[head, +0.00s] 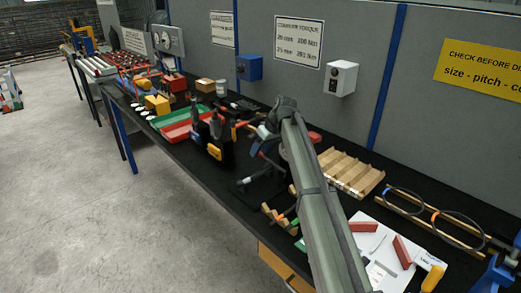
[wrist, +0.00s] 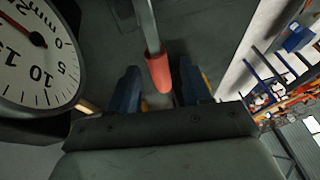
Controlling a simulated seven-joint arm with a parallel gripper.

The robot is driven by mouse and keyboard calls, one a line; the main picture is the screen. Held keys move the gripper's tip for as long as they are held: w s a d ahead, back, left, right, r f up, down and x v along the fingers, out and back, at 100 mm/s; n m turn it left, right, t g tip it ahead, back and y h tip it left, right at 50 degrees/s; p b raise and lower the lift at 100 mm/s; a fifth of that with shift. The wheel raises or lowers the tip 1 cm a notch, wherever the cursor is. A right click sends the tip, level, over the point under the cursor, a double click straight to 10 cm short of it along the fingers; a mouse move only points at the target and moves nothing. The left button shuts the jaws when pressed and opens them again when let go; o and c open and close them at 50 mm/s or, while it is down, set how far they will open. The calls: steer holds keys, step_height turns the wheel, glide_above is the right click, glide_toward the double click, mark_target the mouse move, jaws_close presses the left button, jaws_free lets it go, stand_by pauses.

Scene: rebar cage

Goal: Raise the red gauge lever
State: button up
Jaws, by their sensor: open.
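The red gauge lever shows in the wrist view as a red-sleeved tip (wrist: 158,73) on a grey metal rod coming down from the top edge. My gripper (wrist: 160,85) is open, with one blue finger on each side of the red tip. I cannot tell whether either finger touches it. A white round dial (wrist: 35,55) with black numbers, "mm" and a red needle is at the left of the wrist view, partly cut off. In the head view my arm crosses the bench, and I cannot clearly make out the fingers or the lever there.
In the head view, a wooden slatted rack (head: 350,172) lies right of my arm. A white sheet (head: 370,245) with red blocks is in front. Red and green trays (head: 187,130) and a dark tool holder (head: 215,145) stand left. The grey wall panel (head: 400,100) runs behind.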

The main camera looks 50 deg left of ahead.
jaws_close()
stand_by(0.5)
